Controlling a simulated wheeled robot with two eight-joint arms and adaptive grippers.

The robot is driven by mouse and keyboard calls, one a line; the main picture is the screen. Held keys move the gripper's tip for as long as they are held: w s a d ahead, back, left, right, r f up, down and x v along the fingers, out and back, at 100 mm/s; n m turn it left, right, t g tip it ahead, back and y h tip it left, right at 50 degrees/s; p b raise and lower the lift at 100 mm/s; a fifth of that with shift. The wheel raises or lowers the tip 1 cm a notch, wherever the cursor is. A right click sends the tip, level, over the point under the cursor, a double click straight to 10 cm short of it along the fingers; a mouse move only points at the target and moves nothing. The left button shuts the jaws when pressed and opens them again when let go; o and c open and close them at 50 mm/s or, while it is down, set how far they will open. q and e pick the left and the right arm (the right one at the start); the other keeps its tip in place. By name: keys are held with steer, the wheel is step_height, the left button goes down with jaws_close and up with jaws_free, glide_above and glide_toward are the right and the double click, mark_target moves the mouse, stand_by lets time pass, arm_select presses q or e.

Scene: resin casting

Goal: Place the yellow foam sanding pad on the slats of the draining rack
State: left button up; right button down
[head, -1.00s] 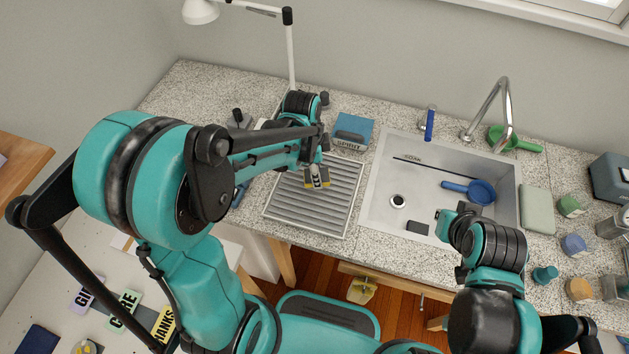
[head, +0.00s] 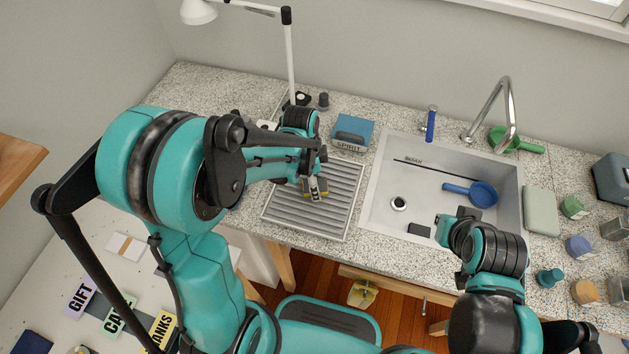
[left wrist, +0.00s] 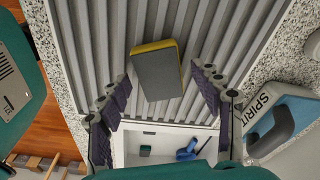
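The sanding pad (left wrist: 158,72), grey on top with a yellow edge, lies on the slats of the draining rack (left wrist: 88,40) in the left wrist view. My left gripper (left wrist: 162,95) is open, one finger on either side of the pad, with gaps between. In the head view the left gripper (head: 313,188) is low over the middle of the draining rack (head: 335,215) and mostly hides the pad (head: 306,193). My right gripper (head: 442,226) is over the front of the sink; its finger opening is not clear.
The blue SPIRIT container (head: 352,132) stands behind the rack. The sink (head: 385,185), right of the rack, holds a blue scoop (head: 480,193) and a dark block (head: 419,230). A lamp post (head: 291,60) rises behind the left arm. Several jars stand at the right.

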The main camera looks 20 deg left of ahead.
arm_select(q)
steer(key=shift+r, duration=0.35)
step_height(320, 180, up, 11)
steer(key=a+p, duration=0.1)
steer(key=p, duration=0.3)
steer(key=s+a+r+n+t, duration=0.1)
steer(key=s+r+n+t, duration=0.2)
steer(key=s+n, duration=0.2)
steer(key=s+a+r+n+t+y, duration=0.1)
steer(key=s+a+r+n+t, duration=0.1)
steer(key=s+n, duration=0.3)
steer(key=r+n+t, duration=0.1)
steer(key=n, duration=0.2)
steer(key=shift+s+a+r+n+t, duration=0.15)
steer(key=shift+s+r+n+t, duration=0.1)
steer(key=shift+n+t, duration=0.15)
steer(key=shift+w+f, duration=0.1)
steer(key=shift+f, duration=0.05)
step_height(320, 180, down, 6)
steer(key=b, duration=0.5)
steer(key=shift+r+b, duration=0.2)
steer(key=shift+b, duration=0.2)
